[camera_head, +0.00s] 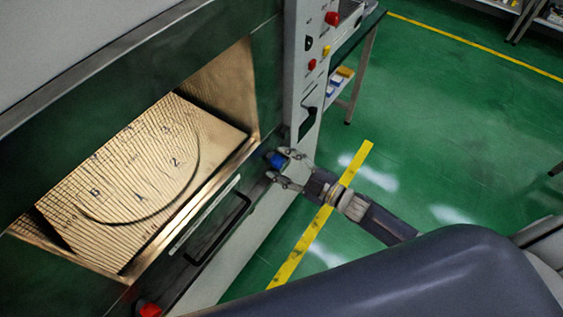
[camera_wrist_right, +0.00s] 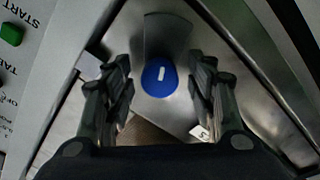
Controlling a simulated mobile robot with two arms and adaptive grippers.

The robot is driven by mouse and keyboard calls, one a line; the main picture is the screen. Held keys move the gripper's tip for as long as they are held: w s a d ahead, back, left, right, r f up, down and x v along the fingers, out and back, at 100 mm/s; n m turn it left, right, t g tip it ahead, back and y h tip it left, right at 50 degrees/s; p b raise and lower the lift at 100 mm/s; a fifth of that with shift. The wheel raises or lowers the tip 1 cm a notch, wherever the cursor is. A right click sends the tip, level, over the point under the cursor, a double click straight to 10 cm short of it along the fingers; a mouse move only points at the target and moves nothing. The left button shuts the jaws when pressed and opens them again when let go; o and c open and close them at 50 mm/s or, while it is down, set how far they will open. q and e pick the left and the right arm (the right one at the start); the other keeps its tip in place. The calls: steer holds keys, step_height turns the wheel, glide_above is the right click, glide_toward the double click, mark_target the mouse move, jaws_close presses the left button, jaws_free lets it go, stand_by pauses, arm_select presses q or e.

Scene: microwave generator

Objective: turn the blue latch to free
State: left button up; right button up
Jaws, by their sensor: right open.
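The blue latch (camera_head: 277,160) sits on the right edge of the machine's front, beside the lit chamber opening. In the right wrist view the blue latch (camera_wrist_right: 159,78) is a round blue knob with a white bar mark, on a grey metal plate. My right gripper (camera_head: 281,168) is open at the latch. In the wrist view its two fingers (camera_wrist_right: 163,85) stand one on each side of the latch, with a visible gap to each. Whether the fingertips reach past the knob's face cannot be told. My left gripper is not in view.
A black handle (camera_head: 218,228) is on the panel below the opening. A red knob (camera_head: 150,310) is at lower left. The control panel (camera_head: 312,45) with buttons rises above the latch. Green floor to the right is mostly free; a table (camera_head: 362,55) stands behind.

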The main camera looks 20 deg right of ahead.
steer(key=v, duration=1.1)
steer(key=shift+s+d, duration=0.1)
steer(key=shift+d, duration=0.05)
steer(key=s+d+f+m+g+h, duration=0.2)
steer(key=s+d+f+m+h, duration=0.1)
steer(key=f, duration=0.6)
steer(key=s+d+f+m+g+h, duration=0.1)
steer(key=s+d+f+m+h, duration=0.15)
steer(key=f, duration=0.65)
steer(key=s+d+f+m+g+h, duration=0.2)
steer(key=s+f+m+h, duration=0.15)
steer(key=f, duration=0.65)
steer(key=s+a+f+m+g, duration=0.1)
steer(key=s+f, duration=0.3)
steer(key=s, duration=0.4)
steer(key=s+a+f+m+g+h, duration=0.1)
steer(key=s+a+f+m+g, duration=0.1)
steer(key=s, duration=0.6)
steer(key=s+a+f+m+g+h, duration=0.1)
steer(key=s+a+f+m+g, duration=0.1)
steer(key=s+f+g, duration=0.3)
steer(key=s+a+f, duration=0.1)
steer(key=s+f, duration=0.2)
steer(key=s, duration=0.1)
steer(key=shift+w, duration=0.1)
